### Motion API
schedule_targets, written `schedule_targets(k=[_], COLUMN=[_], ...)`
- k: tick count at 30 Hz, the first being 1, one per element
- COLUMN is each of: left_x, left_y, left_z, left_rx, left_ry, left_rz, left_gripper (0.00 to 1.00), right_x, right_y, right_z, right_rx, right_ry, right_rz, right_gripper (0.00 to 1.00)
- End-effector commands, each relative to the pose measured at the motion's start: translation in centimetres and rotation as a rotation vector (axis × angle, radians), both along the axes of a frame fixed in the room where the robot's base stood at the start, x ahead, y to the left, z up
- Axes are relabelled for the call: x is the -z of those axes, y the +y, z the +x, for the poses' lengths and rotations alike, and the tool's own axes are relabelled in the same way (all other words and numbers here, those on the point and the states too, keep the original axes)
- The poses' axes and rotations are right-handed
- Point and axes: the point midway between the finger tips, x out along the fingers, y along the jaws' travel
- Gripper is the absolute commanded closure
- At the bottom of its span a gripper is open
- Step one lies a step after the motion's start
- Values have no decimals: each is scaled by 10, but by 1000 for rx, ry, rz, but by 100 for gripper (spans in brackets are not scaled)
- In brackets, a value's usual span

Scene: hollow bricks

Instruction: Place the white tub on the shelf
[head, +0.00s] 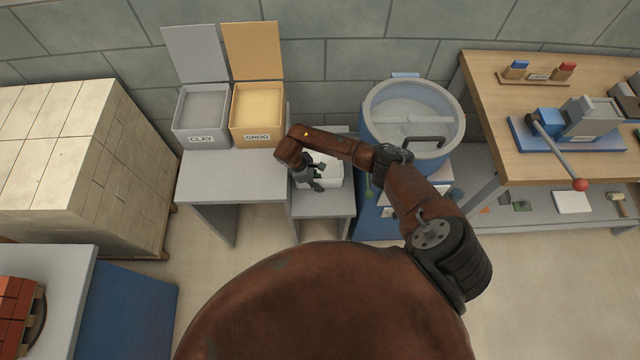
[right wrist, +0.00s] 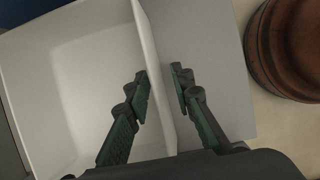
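The white tub (head: 331,172) stands on a low grey stand (head: 322,204) in the head view, partly hidden by my right arm. My right gripper (head: 314,180) is at the tub's near left part. In the right wrist view, the tub (right wrist: 65,75) looks empty. My right gripper (right wrist: 161,78) straddles one tub wall, one finger inside and one outside. A gap shows between the fingers and the wall, so the gripper is open. A grey lower shelf (head: 545,200) lies under the wooden bench at the right. My left gripper is not in view.
A grey table (head: 225,180) with clay (head: 203,110) and grog (head: 258,108) bins stands left of the tub. A round blue-rimmed mixer (head: 412,110) stands close on its right. The wooden bench (head: 510,90) is farther right. Stacked pale bricks (head: 75,180) fill the left.

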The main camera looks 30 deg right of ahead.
Motion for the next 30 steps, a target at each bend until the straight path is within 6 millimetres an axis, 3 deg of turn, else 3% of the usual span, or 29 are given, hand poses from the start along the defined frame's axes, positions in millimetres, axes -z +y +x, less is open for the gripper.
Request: schedule_targets(k=[9,15,30], left_x=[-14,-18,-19], left_y=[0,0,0], left_z=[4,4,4], left_rx=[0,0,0], left_ry=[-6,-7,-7], left_rz=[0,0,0], left_gripper=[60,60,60], right_x=[-63,-90,-101], right_y=[21,32,36], right_z=[14,19,20], right_rx=[-1,-1,0], right_ry=[-5,-3,-1], right_rz=[-1,0,1], right_gripper=[78,78,78])
